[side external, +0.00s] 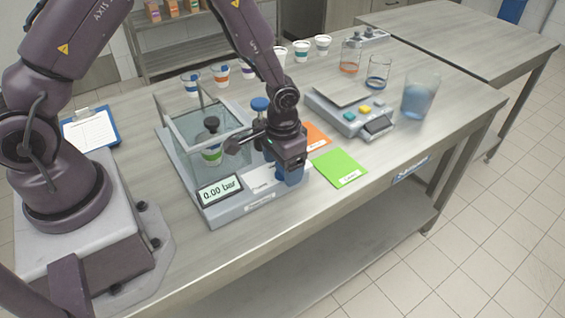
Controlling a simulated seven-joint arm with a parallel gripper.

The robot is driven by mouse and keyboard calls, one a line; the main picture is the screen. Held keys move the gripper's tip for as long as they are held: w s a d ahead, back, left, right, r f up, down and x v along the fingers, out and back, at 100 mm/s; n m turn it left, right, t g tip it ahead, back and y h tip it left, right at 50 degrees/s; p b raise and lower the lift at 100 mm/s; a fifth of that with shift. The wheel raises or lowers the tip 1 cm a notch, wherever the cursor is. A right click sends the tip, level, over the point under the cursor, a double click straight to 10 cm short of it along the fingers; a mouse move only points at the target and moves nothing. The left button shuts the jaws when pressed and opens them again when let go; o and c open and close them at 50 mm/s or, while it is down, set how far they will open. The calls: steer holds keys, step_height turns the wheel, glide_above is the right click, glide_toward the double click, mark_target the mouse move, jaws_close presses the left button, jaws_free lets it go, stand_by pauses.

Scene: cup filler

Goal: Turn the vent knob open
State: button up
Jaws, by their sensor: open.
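The filler (232,212) is a grey base with a display reading 0.00 bar and a clear box chamber (172,122) on it. A green-banded cup (211,156) stands inside the chamber, under a dark round-topped part. A blue knob (260,104) stands at the back of the base. Another blue part (290,176) shows at its front right, directly below my gripper (291,170). I cannot tell from the labels which blue part is the vent knob. My gripper is open and points down at the front blue part; its fingers and any contact are mostly hidden.
Orange (318,136) and green (341,168) cards lie right of the filler. Behind them are a scale-like device (350,116) with coloured buttons, a blue beaker (418,98) and two glasses. Several cups stand along the back. A clipboard (90,128) lies left. The front right tabletop is clear.

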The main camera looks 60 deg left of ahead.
step_height(320, 180, up, 13)
stand_by(0.5)
steer(key=s+a+r+t, duration=0.3)
steer(key=s+r+t, duration=0.2)
steer(key=s+r, duration=1.2)
steer(key=shift+t, duration=0.3)
steer(key=shift+s, duration=0.1)
